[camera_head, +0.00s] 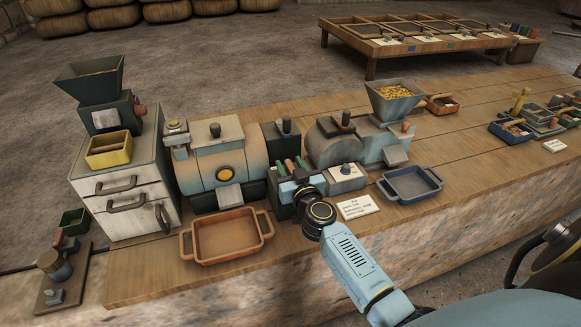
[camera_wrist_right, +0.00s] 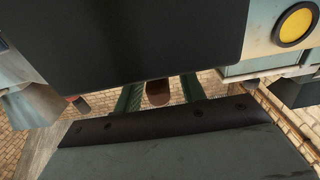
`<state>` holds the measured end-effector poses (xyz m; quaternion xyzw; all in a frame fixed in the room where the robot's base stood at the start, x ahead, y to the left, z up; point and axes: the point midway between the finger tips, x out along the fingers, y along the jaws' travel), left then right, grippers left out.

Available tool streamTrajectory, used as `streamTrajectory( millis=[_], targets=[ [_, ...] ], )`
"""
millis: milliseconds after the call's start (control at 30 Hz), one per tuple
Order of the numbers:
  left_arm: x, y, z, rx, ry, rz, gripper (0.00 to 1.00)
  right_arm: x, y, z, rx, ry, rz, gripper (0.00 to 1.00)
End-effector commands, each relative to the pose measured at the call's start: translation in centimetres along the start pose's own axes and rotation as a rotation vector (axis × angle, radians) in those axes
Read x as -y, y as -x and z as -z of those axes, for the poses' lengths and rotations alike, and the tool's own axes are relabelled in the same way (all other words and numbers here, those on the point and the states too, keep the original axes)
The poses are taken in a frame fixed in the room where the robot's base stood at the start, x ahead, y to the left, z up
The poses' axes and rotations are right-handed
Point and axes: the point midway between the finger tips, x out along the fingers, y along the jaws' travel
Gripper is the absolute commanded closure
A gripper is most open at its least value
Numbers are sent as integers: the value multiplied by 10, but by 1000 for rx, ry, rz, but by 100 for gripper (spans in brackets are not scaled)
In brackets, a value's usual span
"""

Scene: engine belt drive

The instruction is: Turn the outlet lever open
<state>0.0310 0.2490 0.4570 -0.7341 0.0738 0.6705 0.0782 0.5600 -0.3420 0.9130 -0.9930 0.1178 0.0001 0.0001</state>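My right gripper (camera_head: 293,166) reaches over a small dark block (camera_head: 281,205) between the two machines. Its two green fingers also show in the right wrist view (camera_wrist_right: 160,84), standing apart. A rounded red-brown handle end (camera_wrist_right: 158,97) shows between them, with a gap on at least one side. I cannot tell whether either finger touches it, or for certain that it is the outlet lever. The left machine (camera_head: 215,158) is cream and blue with a yellow disc (camera_head: 225,174) and a grey chute (camera_head: 229,195). My left gripper is not in view.
An orange tray (camera_head: 226,258) lies before the left machine; a blue tray (camera_head: 410,199) lies before the right machine (camera_head: 340,140). A white card (camera_head: 358,207) lies beside my right wrist. A drawer cabinet (camera_head: 128,188) stands at left.

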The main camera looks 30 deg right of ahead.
Motion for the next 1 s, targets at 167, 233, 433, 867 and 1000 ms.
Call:
streamTrajectory(
  millis=[167, 233, 433, 867, 1000],
  targets=[
    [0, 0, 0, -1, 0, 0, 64, 0, 0, 0, 0, 0, 0, 70],
    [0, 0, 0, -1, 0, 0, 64, 0, 0, 0, 0, 0, 0, 80],
    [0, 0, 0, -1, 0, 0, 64, 0, 0, 0, 0, 1, 0, 100],
    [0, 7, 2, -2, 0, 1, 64, 1, 0, 1, 0, 0, -79, 100],
    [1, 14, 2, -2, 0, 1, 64, 2, 0, 2, 1, -2, -162, 100]
  ],
)
